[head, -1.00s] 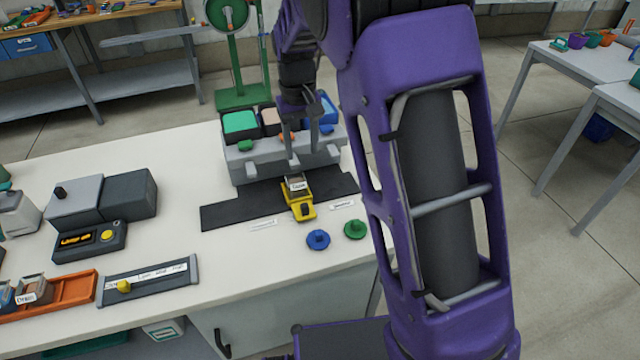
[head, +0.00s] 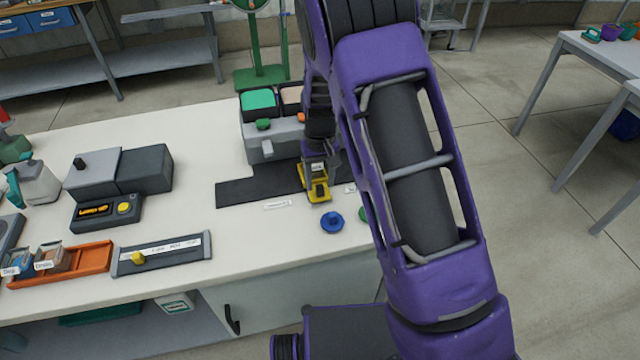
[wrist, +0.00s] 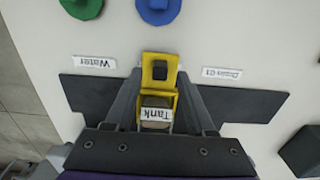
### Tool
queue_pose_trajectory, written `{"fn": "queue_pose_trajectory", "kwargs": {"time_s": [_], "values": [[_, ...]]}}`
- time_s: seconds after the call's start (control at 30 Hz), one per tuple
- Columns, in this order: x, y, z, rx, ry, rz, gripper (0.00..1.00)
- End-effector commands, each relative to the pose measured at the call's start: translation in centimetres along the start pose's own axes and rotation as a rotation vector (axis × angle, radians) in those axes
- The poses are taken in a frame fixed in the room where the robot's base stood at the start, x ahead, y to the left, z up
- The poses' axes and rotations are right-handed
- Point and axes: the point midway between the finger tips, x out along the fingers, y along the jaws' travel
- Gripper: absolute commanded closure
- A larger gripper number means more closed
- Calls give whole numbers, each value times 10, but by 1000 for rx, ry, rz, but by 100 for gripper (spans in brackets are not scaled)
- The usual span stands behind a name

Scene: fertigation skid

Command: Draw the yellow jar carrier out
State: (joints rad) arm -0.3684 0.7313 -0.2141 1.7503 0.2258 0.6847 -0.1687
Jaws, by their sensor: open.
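The yellow jar carrier (head: 318,192) lies on the dark mat (head: 248,192) in front of the grey block of the skid. In the wrist view the carrier (wrist: 160,66) has a dark square on its near end and holds a jar labelled "Tank" (wrist: 156,114). My gripper (wrist: 160,84) is open, with one finger on each side of the carrier. Whether the fingers touch it I cannot tell. In the head view my gripper is over the carrier's rear part and partly hides it and the jar.
A blue knob (head: 332,222) and a green knob, mostly hidden by my arm, lie in front of the mat. Labels "Water" (wrist: 95,62) and "Drain" (wrist: 222,73) flank the carrier. The grey block (head: 262,143) stands behind. Bare white bench lies left of the mat.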

Motion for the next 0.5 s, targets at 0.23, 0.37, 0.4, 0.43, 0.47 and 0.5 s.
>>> {"fn": "queue_pose_trajectory", "kwargs": {"time_s": [0.23, 0.37, 0.4, 0.43, 0.47, 0.5], "values": [[16, 0, 0, 1, 1, 0, 45], [16, 0, 0, 1, 2, 0, 45], [16, 0, 0, 1, 1, 0, 45], [16, 0, 0, 1, 1, 0, 45], [16, 0, 0, 1, 1, 0, 45], [16, 0, 0, 1, 1, 0, 50]]}}
